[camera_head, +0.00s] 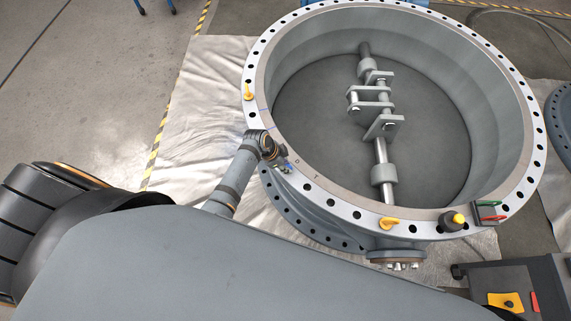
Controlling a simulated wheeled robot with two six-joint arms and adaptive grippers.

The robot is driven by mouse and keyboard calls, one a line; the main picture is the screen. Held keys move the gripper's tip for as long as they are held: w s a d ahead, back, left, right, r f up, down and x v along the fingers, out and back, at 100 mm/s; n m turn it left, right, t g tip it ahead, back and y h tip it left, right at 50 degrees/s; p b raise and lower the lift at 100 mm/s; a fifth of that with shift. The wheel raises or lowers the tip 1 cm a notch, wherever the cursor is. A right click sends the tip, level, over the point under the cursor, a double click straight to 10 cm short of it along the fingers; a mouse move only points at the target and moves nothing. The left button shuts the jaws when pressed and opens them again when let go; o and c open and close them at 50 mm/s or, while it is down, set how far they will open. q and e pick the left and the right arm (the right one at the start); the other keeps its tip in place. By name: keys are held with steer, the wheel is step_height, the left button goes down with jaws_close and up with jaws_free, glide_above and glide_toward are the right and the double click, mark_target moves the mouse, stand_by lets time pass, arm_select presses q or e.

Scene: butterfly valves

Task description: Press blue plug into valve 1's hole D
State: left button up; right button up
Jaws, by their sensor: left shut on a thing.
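Valve 1 (345,193) is a large grey ring with a flange full of dark bolt holes. Small dark marks, one like a D, are on the flange face just right of my left gripper (284,166). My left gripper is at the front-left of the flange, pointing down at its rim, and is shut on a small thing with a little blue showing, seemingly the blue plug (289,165). The fingers hide most of it and the hole beneath. I cannot tell whether the plug touches the hole. My right gripper is not in view.
A black knob with a yellow top (453,220) and a small tray with green and red items (490,211) are at front right. A dark cart (515,280) stands below right.

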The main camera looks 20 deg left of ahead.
arm_select(q)
steer(key=shift+f, duration=0.15)
stand_by(0.4)
steer(key=shift+f+b, duration=0.3)
steer(key=shift+b, duration=0.05)
steer(key=o, duration=0.9)
steer(key=o, duration=0.5)
steer(key=shift+r, duration=0.1)
step_height(320, 180, up, 6)
steer(key=p, duration=0.6)
